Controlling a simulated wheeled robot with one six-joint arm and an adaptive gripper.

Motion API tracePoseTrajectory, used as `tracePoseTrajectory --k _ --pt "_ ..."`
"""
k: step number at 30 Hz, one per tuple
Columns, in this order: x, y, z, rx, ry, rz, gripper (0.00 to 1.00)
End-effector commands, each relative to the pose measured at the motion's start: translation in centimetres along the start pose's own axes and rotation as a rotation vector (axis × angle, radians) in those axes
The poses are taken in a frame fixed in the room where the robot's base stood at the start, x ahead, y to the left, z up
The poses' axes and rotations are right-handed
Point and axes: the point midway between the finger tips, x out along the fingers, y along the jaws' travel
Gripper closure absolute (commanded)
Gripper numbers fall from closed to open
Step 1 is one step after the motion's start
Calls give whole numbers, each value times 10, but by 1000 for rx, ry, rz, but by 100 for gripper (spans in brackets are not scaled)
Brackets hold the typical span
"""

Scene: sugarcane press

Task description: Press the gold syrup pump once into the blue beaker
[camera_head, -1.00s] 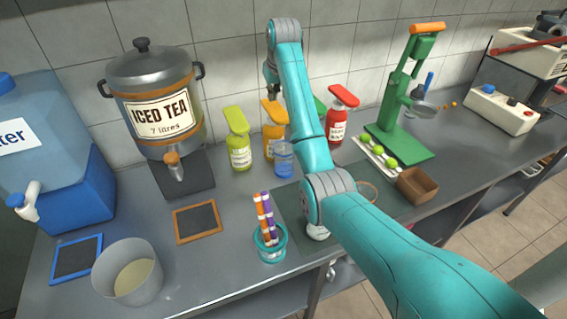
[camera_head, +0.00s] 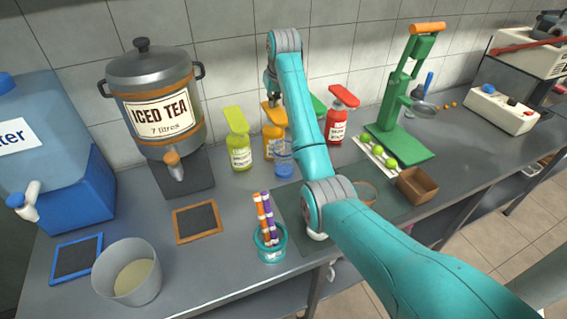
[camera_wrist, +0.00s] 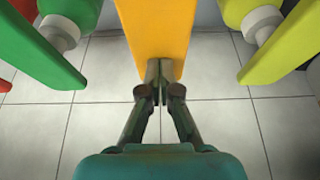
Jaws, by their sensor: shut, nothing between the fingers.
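The gold syrup bottle (camera_head: 274,143) stands at the back of the counter, with its flat orange-gold pump head (camera_head: 273,116) on top. In the wrist view the pump head (camera_wrist: 158,30) lies under my fingertips. My gripper (camera_head: 271,98) is shut and empty, pointing down at the pump head; it seems to touch it. It also shows shut in the wrist view (camera_wrist: 159,75). The blue beaker (camera_head: 284,167) stands just in front of the gold bottle, clear above and blue below. My arm partly hides the area right of the bottle.
A yellow-green pump bottle (camera_head: 239,145) stands left of the gold one. A red pump bottle (camera_head: 337,118) and a partly hidden green pump (camera_head: 318,106) are to its right. The iced tea dispenser (camera_head: 156,105) is farther left. A cup of coloured sticks (camera_head: 270,243) stands at the front.

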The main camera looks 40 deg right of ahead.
Motion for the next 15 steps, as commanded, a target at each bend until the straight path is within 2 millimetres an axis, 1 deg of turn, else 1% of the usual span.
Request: tracePoseTrajectory --k 15 --pt "16 0 8 0 -4 0 100"
